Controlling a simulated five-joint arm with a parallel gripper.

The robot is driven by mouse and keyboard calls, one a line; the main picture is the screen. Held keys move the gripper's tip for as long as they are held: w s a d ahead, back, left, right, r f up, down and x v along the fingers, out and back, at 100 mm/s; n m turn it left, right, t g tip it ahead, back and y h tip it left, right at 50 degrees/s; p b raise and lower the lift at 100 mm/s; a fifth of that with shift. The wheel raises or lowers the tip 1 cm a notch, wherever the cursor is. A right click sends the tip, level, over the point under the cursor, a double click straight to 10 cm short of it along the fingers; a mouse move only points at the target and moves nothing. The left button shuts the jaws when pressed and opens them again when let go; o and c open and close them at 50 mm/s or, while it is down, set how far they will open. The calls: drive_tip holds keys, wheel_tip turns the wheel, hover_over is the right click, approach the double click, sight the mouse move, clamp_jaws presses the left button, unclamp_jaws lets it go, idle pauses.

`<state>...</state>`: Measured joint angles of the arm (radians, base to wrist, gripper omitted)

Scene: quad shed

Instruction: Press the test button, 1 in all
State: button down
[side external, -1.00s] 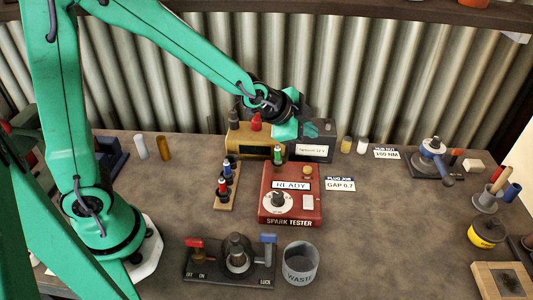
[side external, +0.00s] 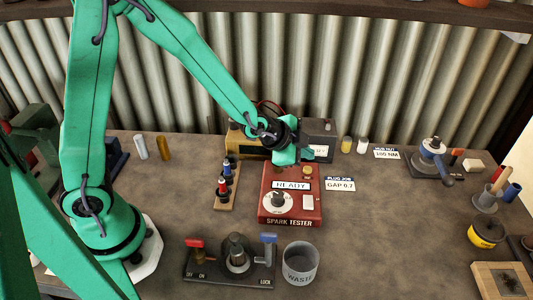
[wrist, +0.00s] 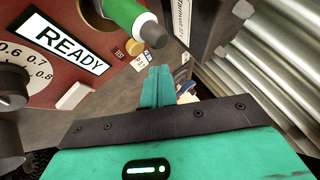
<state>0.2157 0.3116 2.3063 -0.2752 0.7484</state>
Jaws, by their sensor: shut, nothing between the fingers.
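The red spark tester (side external: 290,210) stands mid-bench, its display reading READY. Its small orange test button (wrist: 134,47) shows in the wrist view beside a TEST label, near the panel's edge. In the side view the button (side external: 307,171) is a small orange spot at the tester's back right. A green-bodied plug (wrist: 128,14) stands at the tester's back; in the side view my gripper hides it. My gripper (side external: 290,158) is shut and empty over the tester's back edge. In the wrist view its closed fingertips (wrist: 159,72) are apart from the button.
A brown unit (side external: 240,142) and a dark box (side external: 318,130) stand behind the tester. A wooden rack (side external: 226,190) with plugs is at its left. A lever fixture (side external: 230,275) and grey waste cup (side external: 300,262) are in front.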

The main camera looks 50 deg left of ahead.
drive_tip(key=shift+f, duration=0.95)
drive_tip(key=shift+f, duration=0.85)
idle(2.7)
drive_tip(key=shift+r, duration=0.85)
drive_tip(key=shift+r, duration=0.1)
drive_tip(key=shift+r, duration=2.45)
drive_tip(key=shift+a, duration=0.1)
